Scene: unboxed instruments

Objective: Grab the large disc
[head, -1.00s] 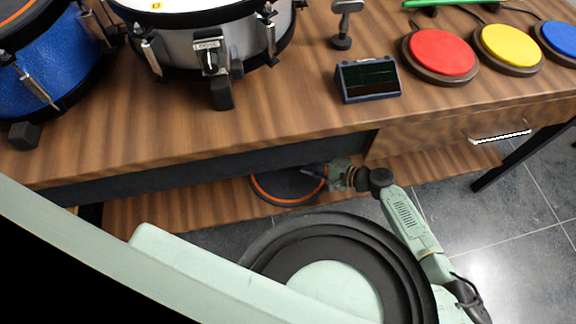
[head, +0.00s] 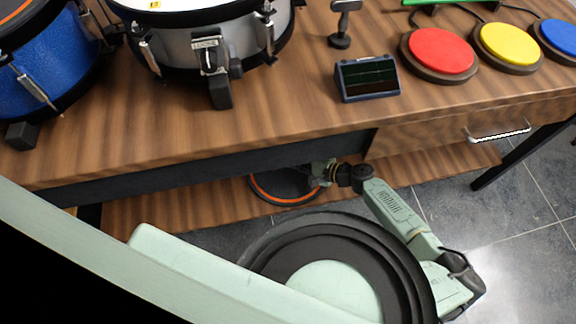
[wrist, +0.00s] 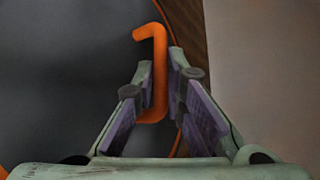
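The large disc (head: 287,186) is dark with an orange rim and lies on the low wooden shelf under the table. In the wrist view its dark face (wrist: 70,80) fills the left side, and an orange bar handle (wrist: 157,75) stands out from it. My gripper (head: 316,174) is at the right part of the disc in the head view. In the wrist view my gripper (wrist: 160,72) has its two fingers apart, on either side of the orange handle. Gaps beside the handle are small, and contact is unclear. The disc's far edge is hidden under the tabletop.
Above is the wooden table (head: 290,120) with its front edge and a drawer handle (head: 500,133). On it stand a blue drum (head: 40,75), a silver drum (head: 185,45), a small dark box (head: 367,79) and coloured pads (head: 440,50). Tiled floor (head: 520,200) is free at the right.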

